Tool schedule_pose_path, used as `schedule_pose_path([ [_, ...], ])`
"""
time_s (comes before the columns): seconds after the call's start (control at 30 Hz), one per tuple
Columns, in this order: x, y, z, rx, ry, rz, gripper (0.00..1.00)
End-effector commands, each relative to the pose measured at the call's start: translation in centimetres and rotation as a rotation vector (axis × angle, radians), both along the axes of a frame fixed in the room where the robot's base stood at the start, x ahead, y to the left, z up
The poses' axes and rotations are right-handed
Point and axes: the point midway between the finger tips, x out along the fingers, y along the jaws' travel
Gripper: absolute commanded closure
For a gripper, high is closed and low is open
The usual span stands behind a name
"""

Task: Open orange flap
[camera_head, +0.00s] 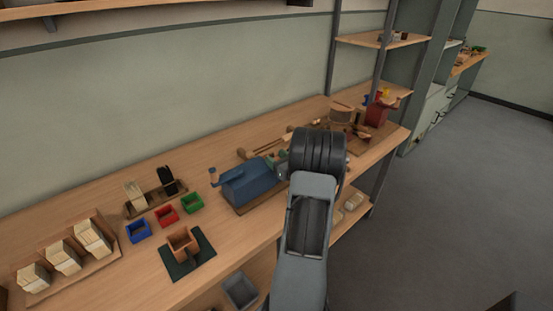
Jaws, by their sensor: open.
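A small orange-brown box (179,239) stands on a dark green mat (203,262) on the workbench (125,272), left of my arm. Its top looks open, and a darker upright piece is at its front. I cannot make out for sure which part is an orange flap, or whether a flap is open or shut. My arm rises in the lower right middle, in front of the bench. My gripper does not show; the arm's own dark joint and links block the view there.
Blue (138,231), red (167,216) and green (192,203) bins stand behind the box. A blue machine (249,183) is between them and my arm. A wooden rack (66,278) holds pale bundles at left. Open floor (455,200) lies to the right.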

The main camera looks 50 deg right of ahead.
Motion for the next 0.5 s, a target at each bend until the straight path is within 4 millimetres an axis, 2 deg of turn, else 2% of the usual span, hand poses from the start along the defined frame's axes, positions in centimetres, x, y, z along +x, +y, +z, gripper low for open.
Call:
schedule_pose_path([
  [0.23,0.04,0.0,0.0,0.0,0.0,0.0,0.44],
  [0.5,0.02,-0.01,0.0,0.0,0.0,0.0,0.69],
])
